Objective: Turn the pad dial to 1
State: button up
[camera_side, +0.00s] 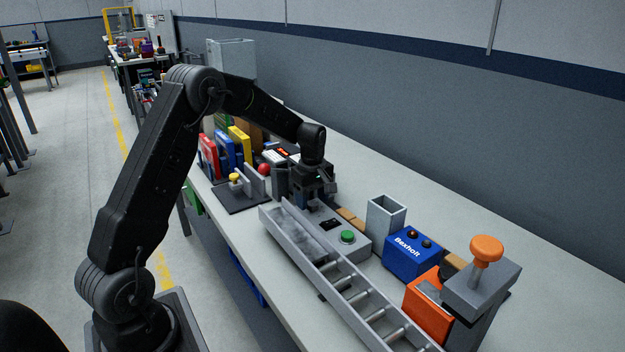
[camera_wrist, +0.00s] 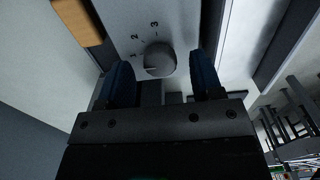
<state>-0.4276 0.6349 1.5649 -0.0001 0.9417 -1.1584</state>
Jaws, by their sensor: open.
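In the wrist view the dial (camera_wrist: 160,60) is a round grey knob on a light grey pad face (camera_wrist: 180,25), with the numbers 1, 2 and 3 printed around its upper left side. I cannot clearly tell which number it points to. My gripper (camera_wrist: 163,78) is open, with one blue finger on either side near the dial; whether they touch it cannot be told. In the side view my gripper (camera_side: 312,198) points down at the far end of a grey box with a green button (camera_side: 347,237). The dial is hidden there.
A grey roller chute (camera_side: 345,285) runs along the front of the box. To the right stand an open grey bin (camera_side: 385,215), a blue Bexholt box (camera_side: 412,257) and an orange-knobbed device (camera_side: 486,249). Coloured binders (camera_side: 225,149) and a yellow-knobbed lever (camera_side: 236,178) are to the left.

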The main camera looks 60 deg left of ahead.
aim_at(312, 202)
notch_tip(312, 202, up, 13)
dwell(0.3)
jog(key=shift+r, duration=0.1)
jog(key=s+d+r+m+t, duration=0.1)
jog(key=s+d+r+m, duration=0.3)
jog(key=s+d, duration=0.25)
jog(key=s+d+r+m+t, duration=0.2)
jog(key=s+d+r+m, duration=0.1)
jog(key=s+d+m, duration=0.3)
jog(key=s+d+f+m+t, duration=0.2)
jog(key=s+d+m, duration=0.6)
jog(key=s, duration=0.5)
jog(key=shift+s+f+t, duration=0.3)
jog(key=shift+f, duration=0.35)
